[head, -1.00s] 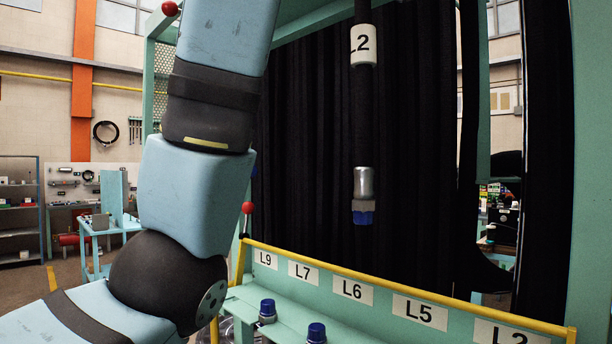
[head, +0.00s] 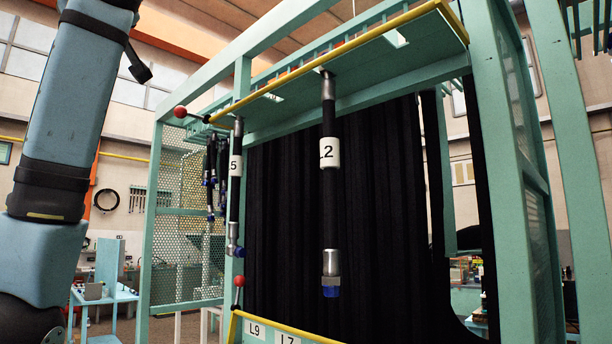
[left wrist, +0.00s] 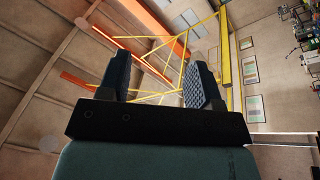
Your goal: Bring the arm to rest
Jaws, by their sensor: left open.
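My left arm (head: 66,130) rises along the left edge of the head view, and its gripper is out of that frame. In the left wrist view my left gripper (left wrist: 160,85) is open and empty, its two fingers apart, with the roof and wall behind them. The hose labelled L2 (head: 330,200) hangs straight down from the green rack's top, with a blue end. Another hose with a label ending in 5 (head: 235,185) hangs to its left. My right gripper is not in view.
The green rack frame (head: 158,230) stands ahead, with a yellow rail (head: 340,57) along its top and red balls at its corners. Labels L9 and L7 (head: 270,335) show at the bottom. A black curtain (head: 385,220) hangs behind. A blue-green cart (head: 100,295) stands at the left.

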